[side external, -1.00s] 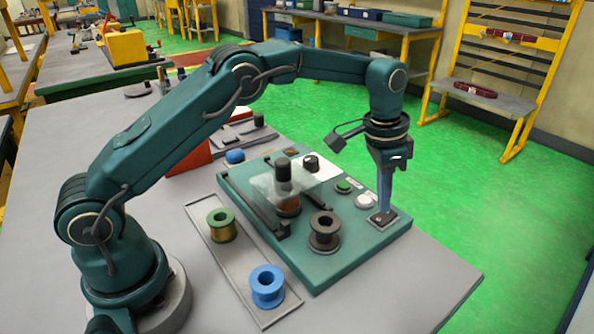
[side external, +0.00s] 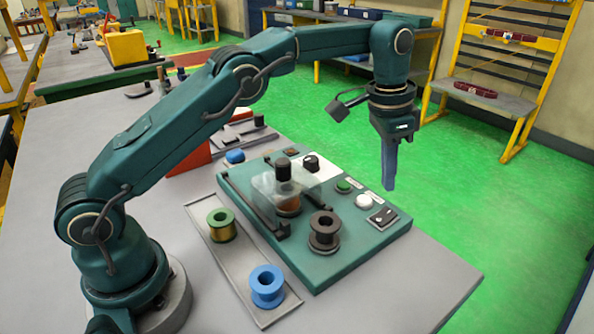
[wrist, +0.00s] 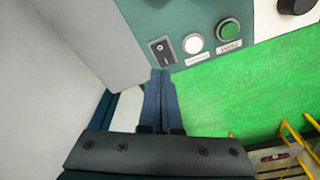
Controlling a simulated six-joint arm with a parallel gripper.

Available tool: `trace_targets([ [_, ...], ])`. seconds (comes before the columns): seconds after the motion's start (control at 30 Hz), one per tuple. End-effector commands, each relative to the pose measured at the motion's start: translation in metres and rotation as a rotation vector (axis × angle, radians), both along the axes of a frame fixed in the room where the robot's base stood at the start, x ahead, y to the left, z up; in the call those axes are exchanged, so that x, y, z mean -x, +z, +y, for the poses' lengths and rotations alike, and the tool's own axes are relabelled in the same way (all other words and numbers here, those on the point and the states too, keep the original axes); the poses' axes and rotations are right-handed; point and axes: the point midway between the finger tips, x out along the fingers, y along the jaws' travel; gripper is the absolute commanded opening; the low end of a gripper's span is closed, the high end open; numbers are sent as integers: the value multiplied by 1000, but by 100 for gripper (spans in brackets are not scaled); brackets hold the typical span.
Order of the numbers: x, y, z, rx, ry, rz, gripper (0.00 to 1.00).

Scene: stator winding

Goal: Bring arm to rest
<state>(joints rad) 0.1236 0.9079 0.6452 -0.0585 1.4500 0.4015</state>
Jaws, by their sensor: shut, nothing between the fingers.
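My gripper (side external: 389,188) is shut and empty. It hangs pointing down, in the air above the right end of the green winding machine (side external: 330,275), apart from it. Its closed blue fingers also show in the wrist view (wrist: 160,75). The black rocker switch (side external: 382,217) sits on the machine's panel just below and left of the fingertips; in the wrist view it lies just beyond them (wrist: 162,50). Beside it are a white button (side external: 364,202) and a green button (side external: 343,186).
A dark spool (side external: 324,232) and a clear cover (side external: 285,190) stand on the machine. A tray (side external: 222,267) in front holds a green spool (side external: 221,224) and a blue spool (side external: 267,286).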

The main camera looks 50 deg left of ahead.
Motion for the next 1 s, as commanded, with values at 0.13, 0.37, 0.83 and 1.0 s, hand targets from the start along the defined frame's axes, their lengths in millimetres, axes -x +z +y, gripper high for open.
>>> trace_targets([
  [0.13,-3,29,3,8,9,-66,0],
  [0.37,26,98,18,14,45,-169,0],
  [0.83,139,146,47,39,226,-316,0],
  [1.0,184,129,55,53,309,-353,0],
])
